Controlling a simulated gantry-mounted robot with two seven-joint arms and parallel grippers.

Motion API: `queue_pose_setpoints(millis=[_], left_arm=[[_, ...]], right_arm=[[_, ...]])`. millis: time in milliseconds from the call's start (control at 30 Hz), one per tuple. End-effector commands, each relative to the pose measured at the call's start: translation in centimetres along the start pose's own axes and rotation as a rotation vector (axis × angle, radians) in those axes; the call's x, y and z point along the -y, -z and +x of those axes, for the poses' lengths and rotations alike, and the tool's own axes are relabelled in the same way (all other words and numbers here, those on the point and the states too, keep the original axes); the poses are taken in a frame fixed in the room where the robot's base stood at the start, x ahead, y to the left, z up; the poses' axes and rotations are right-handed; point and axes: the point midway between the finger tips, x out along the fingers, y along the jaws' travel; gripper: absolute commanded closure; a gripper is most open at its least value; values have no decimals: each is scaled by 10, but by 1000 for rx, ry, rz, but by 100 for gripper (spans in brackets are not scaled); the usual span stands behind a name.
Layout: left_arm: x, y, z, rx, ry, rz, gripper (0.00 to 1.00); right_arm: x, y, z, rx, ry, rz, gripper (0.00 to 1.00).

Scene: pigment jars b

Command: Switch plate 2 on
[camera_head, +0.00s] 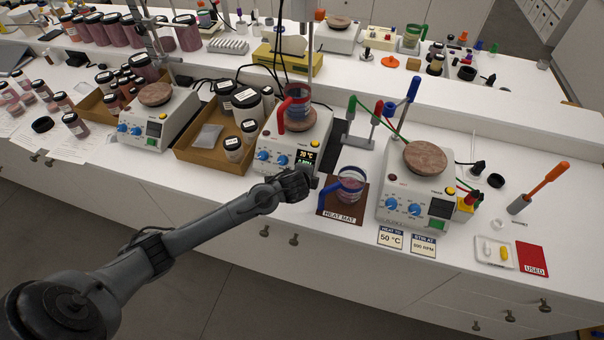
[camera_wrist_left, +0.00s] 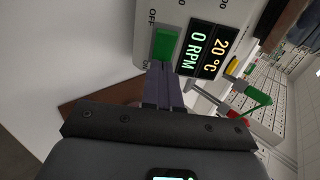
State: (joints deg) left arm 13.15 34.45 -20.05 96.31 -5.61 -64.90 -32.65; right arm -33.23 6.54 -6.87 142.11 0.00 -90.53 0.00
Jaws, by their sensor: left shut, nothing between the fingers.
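The middle hot plate (camera_head: 283,152) has blue knobs and a lit display (camera_head: 307,158). In the left wrist view the display (camera_wrist_left: 207,50) reads 20 °C and 0 RPM. Its green rocker switch (camera_wrist_left: 167,43) sits between OFF and ON marks. My left gripper (camera_head: 306,180) is at the front of this plate; its shut, empty fingers (camera_wrist_left: 162,76) point at the switch, close to its ON end. I cannot tell whether they touch it. No readable plate number shows. My right gripper is out of view.
A beaker with a red holder (camera_head: 296,100) is on the middle plate. Another beaker (camera_head: 351,183) stands on the brown heat mat (camera_head: 342,209) to the right. A right plate (camera_head: 412,190) and a left plate (camera_head: 150,125) have dark displays. A jar box (camera_head: 200,150) is beside the middle plate.

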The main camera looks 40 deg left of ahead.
Motion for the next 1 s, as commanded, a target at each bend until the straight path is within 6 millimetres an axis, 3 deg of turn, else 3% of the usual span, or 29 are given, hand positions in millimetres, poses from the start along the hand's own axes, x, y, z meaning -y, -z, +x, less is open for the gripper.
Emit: queue_pose_setpoints(millis=[233,600,833,1000], left_arm=[[2,0,-9,-1,0,2,100],[2,0,-39,-1,0,2,100],[0,0,-48,-1,0,0,100],[0,0,-70,-3,1,2,100]], right_arm=[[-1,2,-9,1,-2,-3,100],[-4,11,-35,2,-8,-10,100],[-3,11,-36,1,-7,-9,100],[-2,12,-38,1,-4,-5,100]])
